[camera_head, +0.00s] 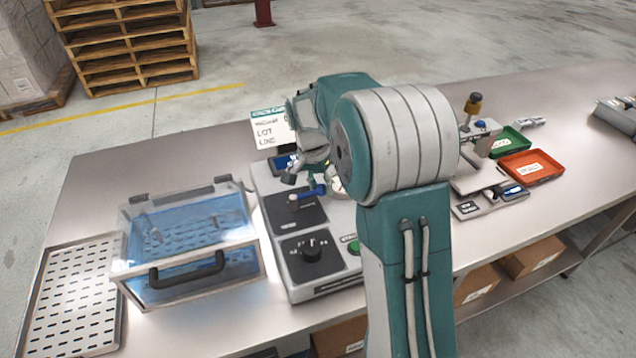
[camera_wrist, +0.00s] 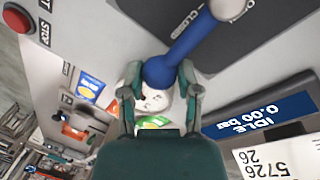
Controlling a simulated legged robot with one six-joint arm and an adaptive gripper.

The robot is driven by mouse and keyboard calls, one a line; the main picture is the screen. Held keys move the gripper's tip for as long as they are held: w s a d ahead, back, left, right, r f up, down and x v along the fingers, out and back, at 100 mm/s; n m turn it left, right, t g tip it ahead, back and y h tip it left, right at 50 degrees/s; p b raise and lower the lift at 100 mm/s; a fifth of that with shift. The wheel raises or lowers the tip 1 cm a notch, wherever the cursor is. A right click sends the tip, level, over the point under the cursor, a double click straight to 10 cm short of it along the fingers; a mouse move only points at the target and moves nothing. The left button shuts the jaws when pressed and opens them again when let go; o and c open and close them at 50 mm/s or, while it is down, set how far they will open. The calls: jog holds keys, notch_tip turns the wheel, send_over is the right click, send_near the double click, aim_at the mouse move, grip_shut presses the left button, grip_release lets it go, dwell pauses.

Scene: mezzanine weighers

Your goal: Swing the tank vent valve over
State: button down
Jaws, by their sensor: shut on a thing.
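The tank vent valve is a blue lever (camera_head: 312,191) on a dark plate (camera_head: 300,212) of the grey control box. In the wrist view the blue lever (camera_wrist: 192,42) runs from a pivot at the top right down to a round knob, with the word CLOSED on the plate beside it. My gripper (camera_wrist: 160,74) has one finger on each side of the knob and is shut on it. In the head view my gripper (camera_head: 308,176) is over the box, partly hidden by my arm.
A black knob (camera_head: 311,248) and a green button (camera_head: 354,248) sit nearer on the box. The wrist view shows a display (camera_wrist: 262,114) reading IDLE 0.00 bar and a red stop button (camera_wrist: 16,17). A clear-lidded blue tank (camera_head: 190,240) stands left; red (camera_head: 531,166) and green trays (camera_head: 511,141) lie right.

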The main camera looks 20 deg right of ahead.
aim_at(312, 197)
jog(key=shift+s+a+f+m, duration=0.1)
jog(key=shift+s+f+m, duration=0.1)
jog(key=shift+s+m, duration=0.25)
dwell(0.3)
jog(key=shift+c, duration=1.6)
grip_release()
jog(key=shift+w+a+r, duration=0.1)
jog(key=shift+a, duration=0.05)
notch_tip(312, 197, up, 12)
jog(key=w+a, duration=0.1)
jog(key=w, duration=0.1)
jog(key=shift+a, duration=0.15)
